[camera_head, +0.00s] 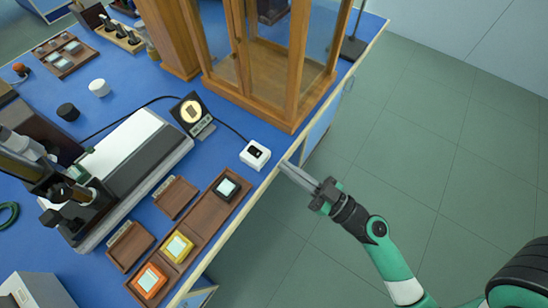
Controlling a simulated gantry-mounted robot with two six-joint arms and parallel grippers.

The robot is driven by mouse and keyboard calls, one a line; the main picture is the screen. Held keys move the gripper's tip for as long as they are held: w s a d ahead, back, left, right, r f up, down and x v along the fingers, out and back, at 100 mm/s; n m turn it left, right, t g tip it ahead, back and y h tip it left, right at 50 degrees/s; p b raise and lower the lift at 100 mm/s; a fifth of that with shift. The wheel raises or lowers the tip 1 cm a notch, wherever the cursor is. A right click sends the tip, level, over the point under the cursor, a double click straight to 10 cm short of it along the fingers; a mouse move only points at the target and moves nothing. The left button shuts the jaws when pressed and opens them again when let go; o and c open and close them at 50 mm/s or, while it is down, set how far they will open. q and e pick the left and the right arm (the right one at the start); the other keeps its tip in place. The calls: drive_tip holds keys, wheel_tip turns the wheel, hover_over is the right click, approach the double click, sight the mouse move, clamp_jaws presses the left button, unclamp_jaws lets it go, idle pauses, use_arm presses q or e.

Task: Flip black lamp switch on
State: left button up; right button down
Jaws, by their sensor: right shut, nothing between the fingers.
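A small white switch box (255,154) with a black switch on its top sits near the right edge of the blue bench. A cable runs from it to a small lamp (190,114) with a black square frame and a round glowing face. I cannot tell the switch's position at this size. My right gripper (284,166) comes in from the lower right. Its fingers are shut and empty, with the tips by the bench edge, just right of the box and apart from it. My left gripper is not in view.
A wood-framed glass case (270,105) stands behind the switch box. Wooden trays with black, yellow and orange blocks (150,281) lie in front. A large white and black instrument (130,150) stands at the left. The floor at right is clear.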

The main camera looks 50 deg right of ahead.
drive_tip(key=v, duration=0.3)
drive_tip(key=shift+f+b, duration=0.35)
drive_tip(key=shift+b, duration=0.05)
